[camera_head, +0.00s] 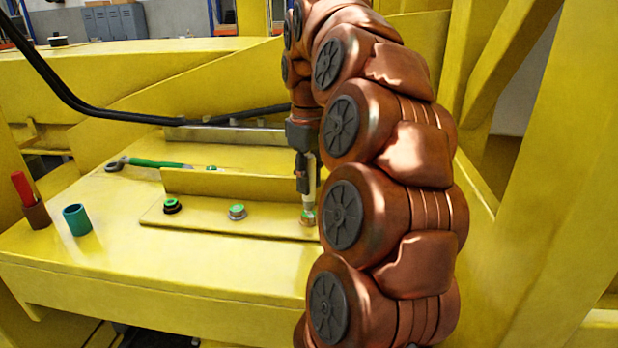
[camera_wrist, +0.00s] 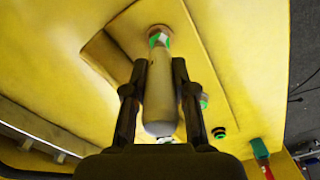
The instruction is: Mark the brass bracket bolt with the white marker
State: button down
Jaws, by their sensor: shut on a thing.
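The brass bolt (camera_head: 307,218) sits at the right end of the yellow bracket plate (camera_head: 215,222), with green on its head. It also shows near the top of the wrist view (camera_wrist: 158,39). My gripper (camera_head: 304,190) is shut on the white marker (camera_head: 311,183) and holds it upright, tip down, over the brass bolt. In the wrist view the marker (camera_wrist: 160,100) lies between both fingers (camera_wrist: 160,85), and its tip end overlaps the bolt head. I cannot tell whether the tip touches it.
A silver bolt (camera_head: 237,211) and a black bolt (camera_head: 172,206), both green-topped, stand left on the plate. A teal cup (camera_head: 77,220) and a brown cup (camera_head: 37,215) holding a red marker (camera_head: 22,188) are far left. A black hose (camera_head: 130,115) crosses behind.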

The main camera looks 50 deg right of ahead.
aim_at(309, 155)
jog(key=shift+r, duration=0.1)
jog(key=shift+r+p, duration=1.65)
jog(key=shift+r, duration=1.3)
